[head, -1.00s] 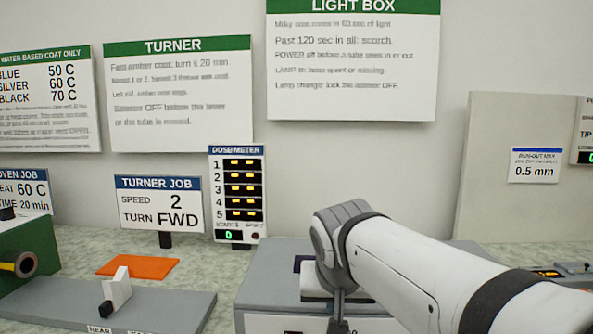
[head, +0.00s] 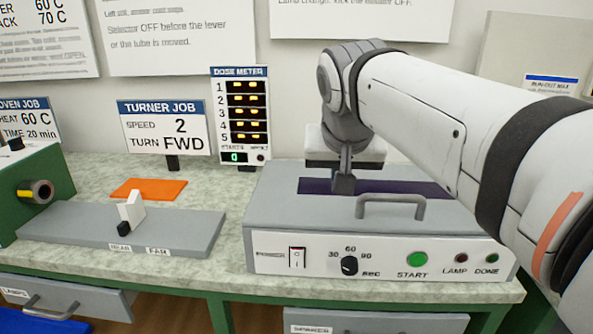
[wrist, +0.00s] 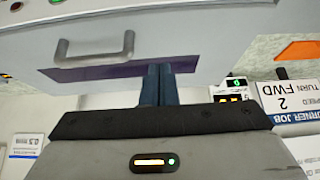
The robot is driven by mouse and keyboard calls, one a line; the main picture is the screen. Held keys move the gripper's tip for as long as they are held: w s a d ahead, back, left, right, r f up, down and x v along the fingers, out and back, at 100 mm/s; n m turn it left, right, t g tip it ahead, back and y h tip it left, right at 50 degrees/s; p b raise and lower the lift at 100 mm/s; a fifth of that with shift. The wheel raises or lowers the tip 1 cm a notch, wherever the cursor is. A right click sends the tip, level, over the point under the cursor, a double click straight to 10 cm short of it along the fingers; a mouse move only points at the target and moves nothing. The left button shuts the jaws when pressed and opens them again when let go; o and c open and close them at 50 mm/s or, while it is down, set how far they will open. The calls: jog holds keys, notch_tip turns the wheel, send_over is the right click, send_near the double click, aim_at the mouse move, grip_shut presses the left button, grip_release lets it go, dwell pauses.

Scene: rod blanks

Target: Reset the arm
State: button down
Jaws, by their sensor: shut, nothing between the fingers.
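My gripper (head: 343,184) points down over the grey light box (head: 275,215), at about the middle of its width, behind the lid handle. The fingers are shut together with nothing between them. In the wrist view the two dark fingers (wrist: 157,84) lie side by side in front of the box's dark purple strip (wrist: 105,70). Whether the tips touch the lid I cannot tell. My white arm reaches in from the right and covers part of the box's back right.
The lid handle (head: 391,204) stands up in front of the fingers. The dose meter (head: 240,115) and the turner job sign (head: 161,127) stand to the left. A turner bed (head: 80,228) with a white lever (head: 132,210) and an orange mat (head: 149,189) lie farther left.

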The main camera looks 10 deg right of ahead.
jog(key=s+f+n+g+y+p, duration=0.1)
jog(key=s+f+n+g+p, duration=0.1)
jog(key=s+p, duration=0.9)
jog(key=f+g+p, duration=0.1)
jog(key=p, duration=0.6)
jog(key=shift+s+f+n, duration=0.25)
jog(key=shift+s+n, duration=0.05)
jog(key=shift+s, duration=0.05)
